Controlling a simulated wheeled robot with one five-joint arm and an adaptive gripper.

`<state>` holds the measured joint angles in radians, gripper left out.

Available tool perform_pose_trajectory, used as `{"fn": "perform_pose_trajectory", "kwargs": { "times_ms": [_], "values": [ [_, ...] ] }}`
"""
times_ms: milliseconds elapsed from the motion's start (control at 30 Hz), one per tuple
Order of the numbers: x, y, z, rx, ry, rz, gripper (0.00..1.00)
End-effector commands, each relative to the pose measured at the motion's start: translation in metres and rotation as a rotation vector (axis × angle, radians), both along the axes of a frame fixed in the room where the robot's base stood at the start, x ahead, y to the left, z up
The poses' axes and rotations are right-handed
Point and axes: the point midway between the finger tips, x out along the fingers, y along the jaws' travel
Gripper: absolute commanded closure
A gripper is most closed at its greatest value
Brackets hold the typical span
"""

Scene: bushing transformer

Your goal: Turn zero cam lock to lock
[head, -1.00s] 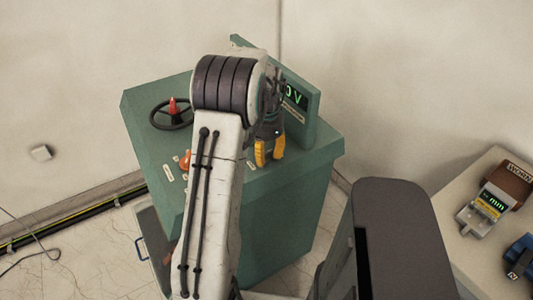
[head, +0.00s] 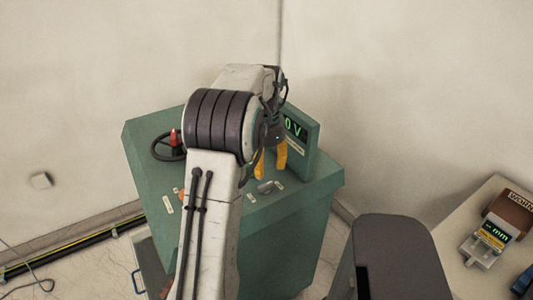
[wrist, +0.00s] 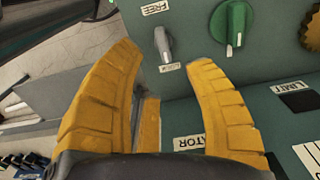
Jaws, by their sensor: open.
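The zero cam lock appears to be the small grey lever (wrist: 163,45) on the green panel, between a label reading FREE and another label whose text I cannot read. Its handle points toward the lower label. My gripper (wrist: 163,58) is open, with a yellow finger on either side of the lever in the wrist view. The fingers look apart from it, and I cannot tell the gap in depth. In the head view my gripper (head: 270,162) hangs over the green console (head: 285,235), just above a small grey part (head: 265,187), probably this lever.
The console bears a display (head: 294,128) and a black handwheel (head: 160,147), partly behind my arm. A side table with a gauge (head: 485,243) stands at the right.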

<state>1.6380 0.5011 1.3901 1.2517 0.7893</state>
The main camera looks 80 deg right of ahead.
Motion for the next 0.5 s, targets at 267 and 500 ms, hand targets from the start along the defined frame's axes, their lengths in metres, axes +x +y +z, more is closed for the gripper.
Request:
{"fn": "perform_pose_trajectory", "kwargs": {
  "times_ms": [267,500],
  "values": [
    [0.000,0.000,0.032,-0.001,0.000,0.000,0.52],
    [0.000,0.000,0.039,0.000,0.000,0.000,0.52]
  ]
}}
